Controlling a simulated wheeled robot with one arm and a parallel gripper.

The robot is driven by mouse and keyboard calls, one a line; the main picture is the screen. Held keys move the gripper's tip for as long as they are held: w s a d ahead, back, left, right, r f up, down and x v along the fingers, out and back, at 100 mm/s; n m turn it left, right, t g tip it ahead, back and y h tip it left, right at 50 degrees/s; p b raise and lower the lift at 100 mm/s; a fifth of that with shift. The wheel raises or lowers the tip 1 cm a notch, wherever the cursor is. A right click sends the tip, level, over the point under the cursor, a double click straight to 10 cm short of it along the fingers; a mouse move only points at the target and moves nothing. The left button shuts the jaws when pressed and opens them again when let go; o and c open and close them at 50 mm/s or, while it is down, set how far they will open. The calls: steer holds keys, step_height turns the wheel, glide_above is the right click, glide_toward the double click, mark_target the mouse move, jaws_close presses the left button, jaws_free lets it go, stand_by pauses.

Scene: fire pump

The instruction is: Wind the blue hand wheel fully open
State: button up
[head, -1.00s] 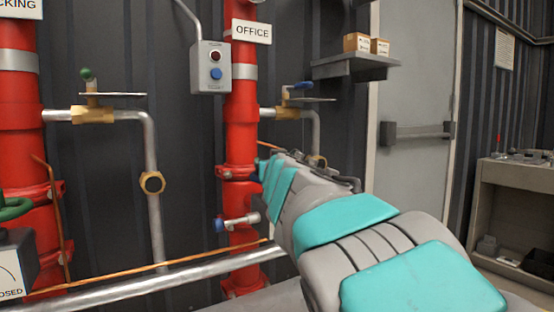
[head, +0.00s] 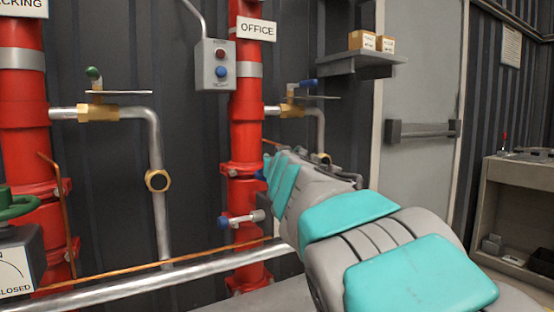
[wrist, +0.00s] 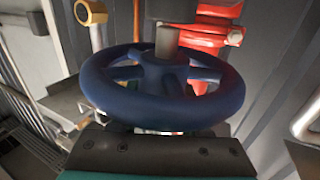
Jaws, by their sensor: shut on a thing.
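The blue hand wheel (wrist: 163,85) fills the middle of the wrist view, with its spokes and a grey stem in the centre. My gripper (wrist: 158,128) is at the near side of its rim, shut on the wheel. The fingertips are mostly hidden by the rim; the dark gripper body shows just below it. In the head view my arm covers the wheel and the gripper.
A red riser labelled OFFICE (head: 246,128) stands behind my arm, with a small blue-ended valve (head: 240,218) on it. A grey box with red and blue buttons (head: 216,65) hangs beside it. A silver pipe (head: 180,279) runs low across the front. A green wheel (head: 14,205) is at far left.

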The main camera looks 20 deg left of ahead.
jaws_close()
steer(key=shift+r+n+y+p, duration=0.1)
steer(key=shift+n+y+p, duration=0.25)
steer(key=shift+p, duration=0.5)
